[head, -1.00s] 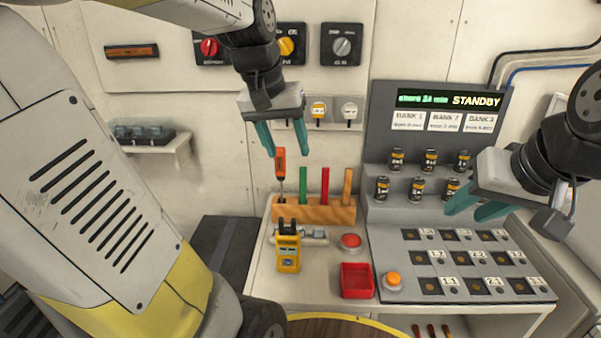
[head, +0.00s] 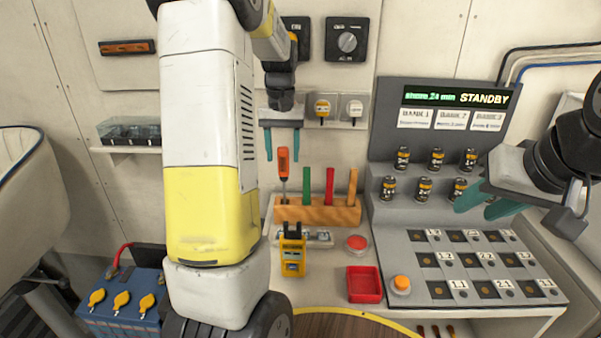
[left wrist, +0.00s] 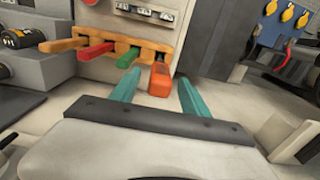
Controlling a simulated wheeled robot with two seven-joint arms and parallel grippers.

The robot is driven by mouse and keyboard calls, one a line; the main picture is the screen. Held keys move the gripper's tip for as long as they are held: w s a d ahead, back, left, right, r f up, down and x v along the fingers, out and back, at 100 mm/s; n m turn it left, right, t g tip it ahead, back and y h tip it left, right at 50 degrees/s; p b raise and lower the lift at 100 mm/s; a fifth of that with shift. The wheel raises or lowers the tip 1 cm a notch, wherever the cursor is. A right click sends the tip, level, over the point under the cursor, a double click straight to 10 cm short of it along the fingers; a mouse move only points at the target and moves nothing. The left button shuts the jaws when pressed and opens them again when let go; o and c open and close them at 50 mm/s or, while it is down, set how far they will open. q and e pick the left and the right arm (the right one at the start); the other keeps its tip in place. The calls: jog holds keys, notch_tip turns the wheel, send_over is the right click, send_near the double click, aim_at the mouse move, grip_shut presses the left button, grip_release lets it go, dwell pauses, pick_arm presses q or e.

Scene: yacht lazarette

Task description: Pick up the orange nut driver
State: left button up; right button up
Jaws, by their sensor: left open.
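The orange nut driver (head: 283,163) stands upright at the left end of a wooden rack (head: 318,211), its orange handle above the wood. My left gripper (head: 283,146) is open and empty just above the handle's top, with its teal fingers to either side. In the left wrist view the nut driver (left wrist: 160,80) shows end-on, between and a little beyond the left gripper's open fingers (left wrist: 158,92). Whether the fingers reach around the handle is unclear. My right gripper (head: 484,203) is in front of the battery stand at the right, with its fingers apart.
Green (head: 306,181), red (head: 329,184) and tan (head: 352,185) handles stand in the rack to the right. A yellow meter (head: 293,255), red button (head: 357,243) and red tray (head: 364,284) are in front. The battery stand (head: 412,163) rises at the right.

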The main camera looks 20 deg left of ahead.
pick_arm(q)
notch_tip(320, 180, down, 2)
jog(key=shift+f, duration=0.15)
grip_shut()
dwell(0.3)
notch_tip(320, 180, up, 10)
jog(key=shift+r, duration=0.1)
jog(key=c, duration=0.7)
grip_release()
grip_shut()
